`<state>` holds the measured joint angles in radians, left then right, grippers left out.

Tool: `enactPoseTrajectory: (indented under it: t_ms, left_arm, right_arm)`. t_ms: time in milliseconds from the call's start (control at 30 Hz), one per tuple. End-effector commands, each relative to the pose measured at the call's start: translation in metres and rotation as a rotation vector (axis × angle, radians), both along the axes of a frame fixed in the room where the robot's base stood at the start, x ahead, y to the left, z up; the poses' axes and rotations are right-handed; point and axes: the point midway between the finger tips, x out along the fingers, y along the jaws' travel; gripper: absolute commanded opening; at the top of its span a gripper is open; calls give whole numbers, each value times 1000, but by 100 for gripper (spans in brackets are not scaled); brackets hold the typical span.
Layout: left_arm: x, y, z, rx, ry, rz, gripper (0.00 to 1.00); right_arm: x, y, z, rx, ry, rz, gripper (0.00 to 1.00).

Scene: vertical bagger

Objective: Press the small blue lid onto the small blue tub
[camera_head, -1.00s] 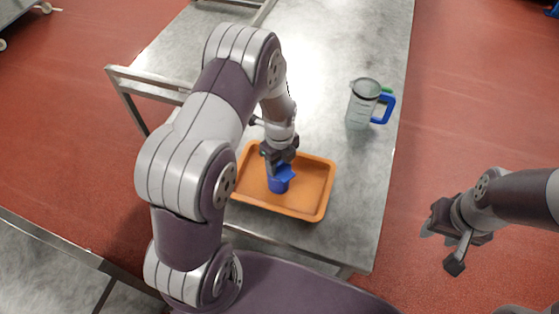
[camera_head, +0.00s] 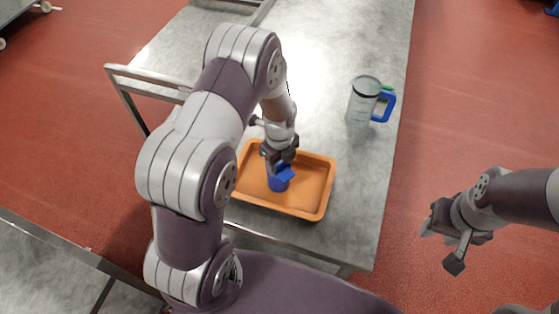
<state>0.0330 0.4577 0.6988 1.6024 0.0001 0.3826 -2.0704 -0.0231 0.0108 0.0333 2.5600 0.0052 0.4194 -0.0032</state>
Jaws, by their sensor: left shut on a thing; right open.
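The small blue tub (camera_head: 278,184) stands in the orange tray (camera_head: 313,205) on the metal table. The small blue lid (camera_head: 286,174) is at the top of the tub, looking tilted with its right side sticking out past the rim. My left gripper (camera_head: 274,166) is directly above the tub, pointing down, shut on the lid. The fingertips hide part of the lid and tub, and I cannot tell if the lid is seated. My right gripper (camera_head: 441,249) is open and empty, out over the red floor to the right of the table.
A clear measuring jug (camera_head: 361,104) with a blue handle stands on the table behind and right of the tray. A metal rail (camera_head: 150,82) runs along the table's left side. The table (camera_head: 330,50) is bare at the back.

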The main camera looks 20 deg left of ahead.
Motion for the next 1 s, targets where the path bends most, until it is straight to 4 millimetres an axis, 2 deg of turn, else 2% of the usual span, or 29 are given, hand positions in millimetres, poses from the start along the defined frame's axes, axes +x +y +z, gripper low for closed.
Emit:
enactPoseTrajectory:
  t_ms: [200, 233, 300, 333, 533, 600, 867, 1000]
  left_arm:
    - [0, 0, -1, 0, 0, 0, 23]
    - [0, 0, -1, 0, 0, 0, 55]
    - [0, 0, -1, 0, 0, 0, 78]
    - [0, 0, -1, 0, 0, 0, 82]
    - [0, 0, -1, 0, 0, 0, 82]
    - [0, 0, -1, 0, 0, 0, 100]
    - [0, 0, 1, 0, 0, 0, 100]
    - [0, 0, 12, 0, 0, 0, 100]
  right_arm:
    - [0, 0, -1, 0, 0, 0, 43]
    - [0, 0, -1, 0, 0, 0, 43]
    - [0, 0, -1, 0, 0, 0, 43]
    - [0, 0, -1, 0, 0, 0, 43]
    - [0, 0, -1, 0, 0, 0, 43]
    - [0, 0, -1, 0, 0, 0, 43]
    - [0, 0, 1, 0, 0, 0, 43]
    - [0, 0, 11, 0, 0, 0, 43]
